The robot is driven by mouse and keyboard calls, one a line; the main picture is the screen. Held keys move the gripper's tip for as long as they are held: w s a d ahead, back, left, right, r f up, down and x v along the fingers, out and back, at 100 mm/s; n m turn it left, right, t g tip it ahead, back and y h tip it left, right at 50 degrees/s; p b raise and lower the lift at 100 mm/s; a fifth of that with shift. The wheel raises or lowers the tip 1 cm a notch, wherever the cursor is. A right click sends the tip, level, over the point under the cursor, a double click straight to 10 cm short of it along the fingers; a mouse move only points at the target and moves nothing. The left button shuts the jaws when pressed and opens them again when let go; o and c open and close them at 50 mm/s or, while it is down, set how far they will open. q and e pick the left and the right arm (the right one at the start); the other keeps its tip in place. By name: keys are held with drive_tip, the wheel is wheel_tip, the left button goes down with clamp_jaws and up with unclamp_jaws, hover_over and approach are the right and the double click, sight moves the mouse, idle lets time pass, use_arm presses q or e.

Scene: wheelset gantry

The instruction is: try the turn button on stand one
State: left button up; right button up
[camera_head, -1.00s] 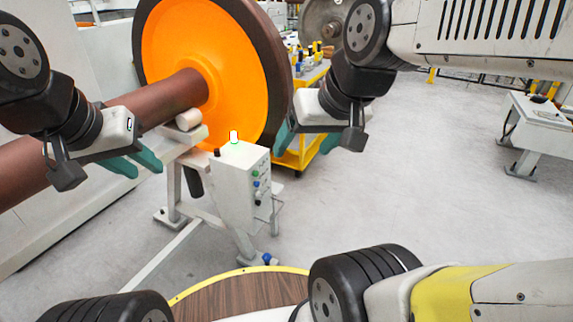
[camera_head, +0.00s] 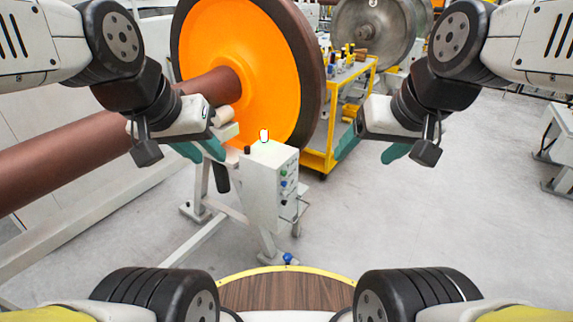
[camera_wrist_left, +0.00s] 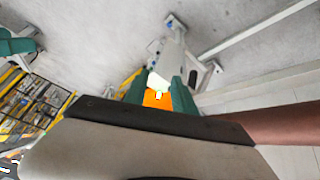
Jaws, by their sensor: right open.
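The white control box (camera_head: 270,190) stands on a light stand in front of the orange wheel, near the middle of the head view. Its right face carries a green button (camera_head: 284,174), a blue button (camera_head: 283,184) and other small controls too small to read. A white lamp (camera_head: 264,136) and a dark knob (camera_head: 247,150) sit on top. My left gripper (camera_head: 201,150) is open and empty, left of the box and apart from it. It also shows in the left wrist view (camera_wrist_left: 159,90). My right gripper (camera_head: 371,150) is open and empty, right of the box.
The orange wheel (camera_head: 235,35) and its brown axle (camera_head: 90,145) fill the left and back. A yellow cart (camera_head: 322,160) with small items stands behind the box. A grey wheel (camera_head: 372,30) is further back.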

use_arm(q)
drive_tip(key=shift+c, duration=0.4)
clamp_jaws()
idle(1.2)
